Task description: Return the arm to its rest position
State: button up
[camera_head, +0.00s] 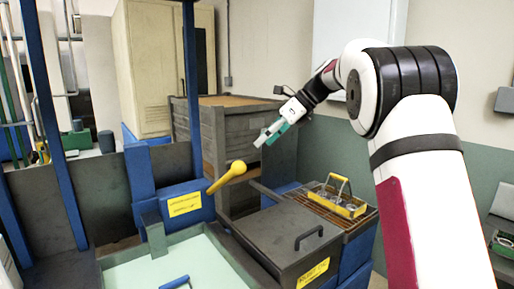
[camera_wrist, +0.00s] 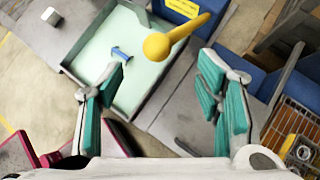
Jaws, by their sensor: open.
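My arm (camera_head: 420,170) reaches up from the lower right of the head view and bends over toward the middle. My gripper (camera_head: 268,136) hangs in the air at its end, with teal finger pads. In the wrist view my gripper (camera_wrist: 165,100) shows its two teal fingers wide apart with nothing between them. A yellow ball-ended lever (camera_head: 228,176) stands out close to the gripper, to its lower left in the head view. In the wrist view the lever's ball (camera_wrist: 157,46) appears beyond the fingertips, apart from both fingers.
A pale green-floored tray (camera_head: 165,265) holds a blue-handled item (camera_head: 176,282). A grey lidded box (camera_head: 290,235) stands right of it, beside a rack carrying a yellow caddy (camera_head: 338,200). A blue post (camera_head: 192,90) rises left of the gripper.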

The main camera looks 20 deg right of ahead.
jog(key=shift+s+d+r, duration=0.1)
jog(key=shift+d+r, duration=0.05)
jog(key=shift+r, duration=0.05)
dwell(0.3)
jog(key=s+a+n+h, duration=0.1)
jog(key=s+a+n, duration=0.1)
jog(key=s+n, duration=0.35)
jog(key=s+a+n+h, duration=0.2)
jog(key=s+a+n, duration=0.1)
jog(key=s, duration=0.6)
jog(key=s+a+n+h, duration=0.15)
jog(key=s+n, duration=0.25)
jog(key=s, duration=0.4)
jog(key=s+f+n+h, duration=0.1)
jog(key=s+f+n, duration=0.4)
jog(key=s, duration=0.4)
jog(key=s+f+n+h, duration=0.2)
jog(key=s+f+n, duration=0.3)
jog(key=s+n, duration=0.3)
jog(key=shift+s+f, duration=0.3)
jog(key=shift+s, duration=0.75)
jog(key=shift+w+a+r, duration=0.1)
